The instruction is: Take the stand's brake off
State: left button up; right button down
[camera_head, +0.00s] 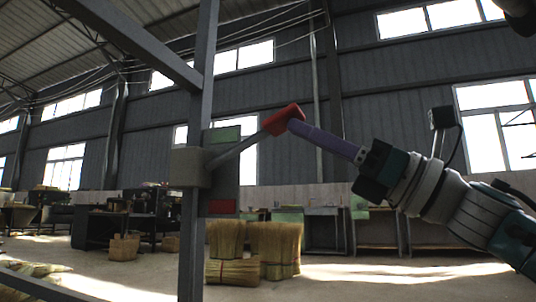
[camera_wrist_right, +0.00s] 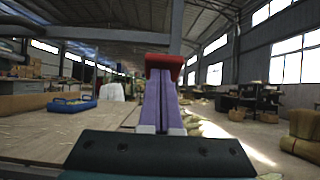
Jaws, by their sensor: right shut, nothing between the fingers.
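The brake lever is a grey rod with a red handle (camera_head: 283,118). It rises to the right from a grey housing (camera_head: 190,168) on a steel post. Behind it is a grey plate with a green patch (camera_head: 222,134) at the top and a red patch (camera_head: 221,207) at the bottom. The handle is higher than the green patch. My right gripper (camera_head: 294,125) is shut and empty, its purple fingertips at the handle's lower right side, seemingly touching it. In the right wrist view the red handle (camera_wrist_right: 165,63) shows just beyond the fingertips. My left gripper is out of view.
The steel post (camera_head: 190,255) stands upright, with a slanting beam (camera_head: 130,38) meeting it above. Straw bundles (camera_head: 278,245) stand on the floor behind. In the right wrist view a blue tray (camera_wrist_right: 72,104) rests on a table at left. The air below my right gripper looks clear.

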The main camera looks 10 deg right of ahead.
jog(key=shift+r, duration=0.65)
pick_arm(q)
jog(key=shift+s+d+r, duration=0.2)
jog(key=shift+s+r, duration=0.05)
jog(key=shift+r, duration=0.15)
pick_arm(e)
jog(key=shift+s+r, duration=0.15)
jog(key=shift+r, duration=0.15)
pick_arm(q)
jog(key=shift+p, duration=0.3)
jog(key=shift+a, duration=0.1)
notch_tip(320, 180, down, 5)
jog(key=b, duration=0.5)
pick_arm(e)
notch_tip(320, 180, down, 6)
jog(key=d, duration=0.1)
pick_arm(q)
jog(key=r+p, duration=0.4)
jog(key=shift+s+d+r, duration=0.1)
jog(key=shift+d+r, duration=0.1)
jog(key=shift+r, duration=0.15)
pick_arm(e)
jog(key=s+d+r, duration=0.2)
jog(key=s+d, duration=0.4)
jog(key=d, duration=0.2)
jog(key=shift+d+r, duration=0.15)
jog(key=shift+r, duration=0.15)
